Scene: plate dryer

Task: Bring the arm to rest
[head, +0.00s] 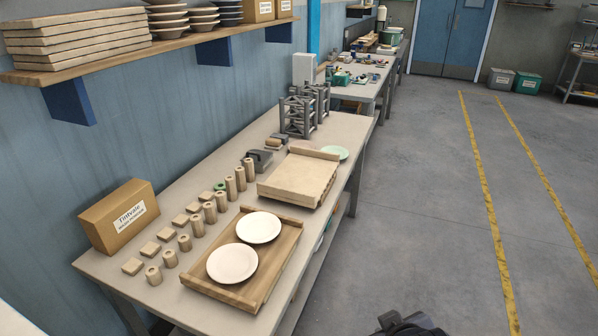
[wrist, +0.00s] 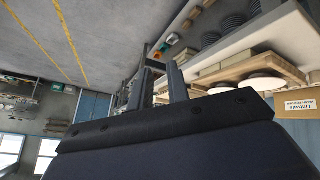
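My gripper (wrist: 159,72) shows in the wrist view with its two dark fingers apart and nothing between them. It hangs in free space, away from the bench. In the head view only a dark piece of my arm shows at the bottom edge; the fingers cannot be made out there. Two white plates (head: 232,263) (head: 258,227) lie on a wooden tray (head: 262,298) on the near part of the workbench (head: 135,282). A pale green plate (head: 336,152) lies farther back, beside a light wooden board (head: 298,178).
A cardboard box (head: 120,216), several wooden pegs and blocks, and grey metal frames (head: 297,116) stand on the bench. A wall shelf (head: 150,55) holds boards and stacked dishes. The grey floor (head: 430,200) right of the bench is clear.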

